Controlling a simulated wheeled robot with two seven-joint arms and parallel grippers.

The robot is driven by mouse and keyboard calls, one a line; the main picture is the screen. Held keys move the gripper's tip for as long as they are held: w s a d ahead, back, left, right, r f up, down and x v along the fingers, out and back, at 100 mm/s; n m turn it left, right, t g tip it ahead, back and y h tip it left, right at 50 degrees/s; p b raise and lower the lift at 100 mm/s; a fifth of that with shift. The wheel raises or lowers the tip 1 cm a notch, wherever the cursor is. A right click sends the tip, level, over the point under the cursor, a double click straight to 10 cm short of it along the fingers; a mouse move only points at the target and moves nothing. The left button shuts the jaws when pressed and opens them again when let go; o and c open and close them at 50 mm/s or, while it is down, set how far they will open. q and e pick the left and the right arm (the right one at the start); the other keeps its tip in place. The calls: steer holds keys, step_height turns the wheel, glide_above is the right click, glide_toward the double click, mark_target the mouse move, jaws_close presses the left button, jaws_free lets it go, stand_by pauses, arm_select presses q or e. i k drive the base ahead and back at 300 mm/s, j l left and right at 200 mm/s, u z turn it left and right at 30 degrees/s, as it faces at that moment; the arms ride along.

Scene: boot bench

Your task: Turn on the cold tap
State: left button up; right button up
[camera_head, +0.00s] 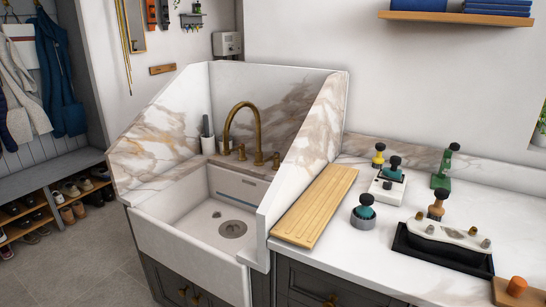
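A brass gooseneck tap (257,128) stands on the back ledge of a white sink (180,237) with marble splash panels. Small brass fittings stand at the tap's foot, one left of centre (242,152) and one at the right (276,161). I cannot tell which of them is the cold handle, as no hot or cold marking is legible. Neither of my grippers is in view.
A ribbed wooden board (315,205) lies on the white counter right of the sink. Several dark-topped knobbed tools and a black tray (435,254) stand further right.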

mark_target(276, 155)
steer(key=i+j+z, duration=0.65)
steer(key=j+z, duration=0.2)
steer(key=j, duration=0.2)
steer(key=i+j+z, duration=0.1)
steer(key=j+z, duration=0.15)
steer(key=j, duration=0.15)
